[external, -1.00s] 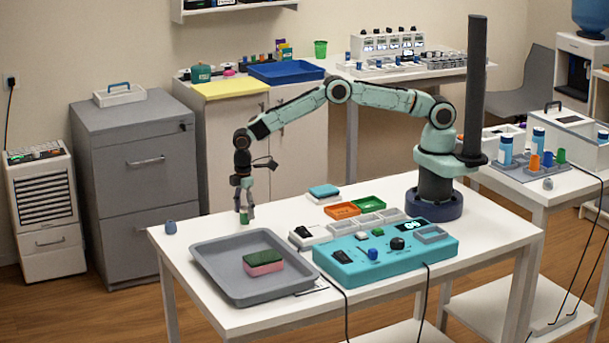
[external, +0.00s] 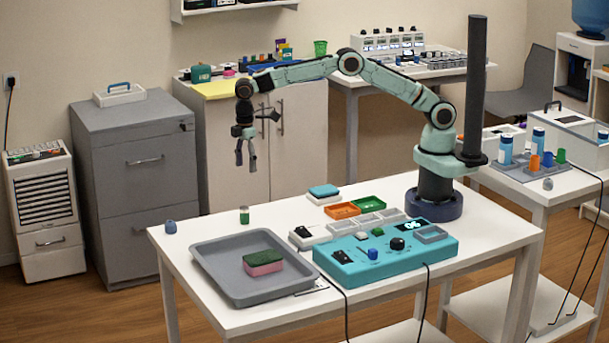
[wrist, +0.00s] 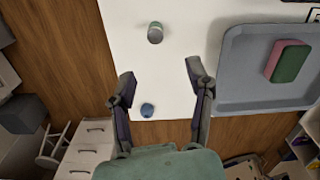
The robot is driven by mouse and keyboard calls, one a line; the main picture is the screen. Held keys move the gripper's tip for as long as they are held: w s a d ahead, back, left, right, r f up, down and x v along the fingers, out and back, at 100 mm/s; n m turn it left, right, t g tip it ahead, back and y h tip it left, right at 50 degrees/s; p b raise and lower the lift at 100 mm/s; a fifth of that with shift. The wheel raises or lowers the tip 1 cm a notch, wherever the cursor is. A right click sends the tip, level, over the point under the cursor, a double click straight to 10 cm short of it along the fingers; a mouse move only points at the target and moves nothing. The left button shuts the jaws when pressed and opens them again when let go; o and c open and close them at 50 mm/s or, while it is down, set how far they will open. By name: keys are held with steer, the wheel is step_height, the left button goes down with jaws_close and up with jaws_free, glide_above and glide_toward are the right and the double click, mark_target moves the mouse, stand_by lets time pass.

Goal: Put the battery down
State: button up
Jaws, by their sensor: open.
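A grey tray (external: 214,271) holding a green and pink sponge (external: 263,263) lies in front of the battery. A small blue-grey cup (external: 171,227) stands at the left table edge. A teal control box (external: 385,258) is to the right.

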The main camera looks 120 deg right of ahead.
steer(key=s+a+r, duration=1.1)
steer(key=s+r, duration=0.1)
steer(key=s, duration=0.1)
steer(key=s+a+f, duration=0.1)
steer(key=s+a, duration=0.3)
steer(key=s, duration=0.7)
steer(key=s+a+f+m, duration=0.1)
steer(key=s+a, duration=0.2)
steer(key=s, duration=0.9)
steer(key=shift+s+a+f+y, duration=0.2)
steer(key=shift+a+f+y, duration=0.1)
steer(key=shift+a+y, duration=0.1)
